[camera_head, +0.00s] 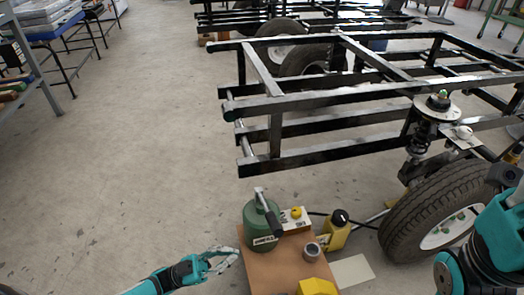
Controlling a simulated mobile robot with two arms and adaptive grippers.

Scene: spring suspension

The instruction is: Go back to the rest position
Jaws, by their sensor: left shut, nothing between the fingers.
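My left arm comes in at the bottom, and my left gripper (232,256) is shut and empty. It is low in the picture, just left of the brown tabletop (262,272), and I cannot tell whether it is above the floor or close to the table edge. My teal right arm shows at the lower right edge, in front of the wheel. Its gripper is not in view.
A green canister (262,222), a yellow bottle (336,232) and a grey roll (311,251) are at the table. A black frame (330,97) and a tyre (408,218) stand beyond. The floor (130,150) at left is clear.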

